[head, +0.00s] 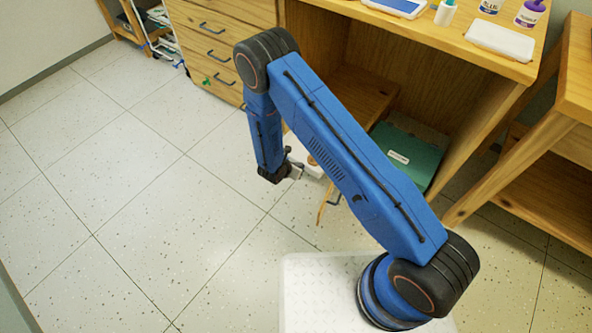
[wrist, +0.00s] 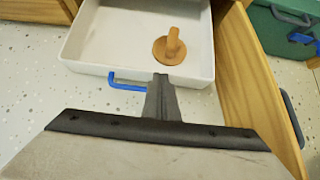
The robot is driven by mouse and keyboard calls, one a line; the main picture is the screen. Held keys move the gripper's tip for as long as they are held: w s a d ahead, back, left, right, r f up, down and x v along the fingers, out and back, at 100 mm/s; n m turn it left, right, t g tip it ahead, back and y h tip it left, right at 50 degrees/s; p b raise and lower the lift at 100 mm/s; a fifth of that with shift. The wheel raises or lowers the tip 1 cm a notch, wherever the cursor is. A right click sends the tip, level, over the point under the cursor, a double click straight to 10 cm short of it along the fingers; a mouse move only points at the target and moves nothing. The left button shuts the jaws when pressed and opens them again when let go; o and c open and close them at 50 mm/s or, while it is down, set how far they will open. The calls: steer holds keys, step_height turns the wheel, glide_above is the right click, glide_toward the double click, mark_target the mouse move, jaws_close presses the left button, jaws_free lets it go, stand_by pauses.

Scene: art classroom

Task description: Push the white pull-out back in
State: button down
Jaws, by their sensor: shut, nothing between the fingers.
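The white pull-out (wrist: 95,45) is a shallow white tray, standing out from the wooden desk, with a blue handle (wrist: 126,82) on its front. A round wooden piece with a peg (wrist: 172,47) lies inside it. In the head view my arm hides most of the pull-out; a small white part (head: 314,167) shows beside the gripper. My gripper (wrist: 161,78) is shut and empty. Its fingertips are at the pull-out's front wall, just right of the handle; I cannot tell whether they touch. The gripper also shows in the head view (head: 297,171).
An open wooden door (wrist: 262,85) with a dark handle stands close on the right of the pull-out. A green case (head: 412,155) sits beyond it under the desk (head: 440,35). Closed wooden drawers (head: 212,45) are on the left. The tiled floor (head: 130,190) in front is clear.

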steer(key=w+d, duration=0.3)
steer(key=w, duration=0.1)
steer(key=w+d, duration=0.3)
steer(key=w, duration=0.1)
steer(key=w+d, duration=0.3)
steer(key=w, duration=0.1)
steer(key=shift+w+d, duration=0.2)
steer(key=shift+d, duration=0.1)
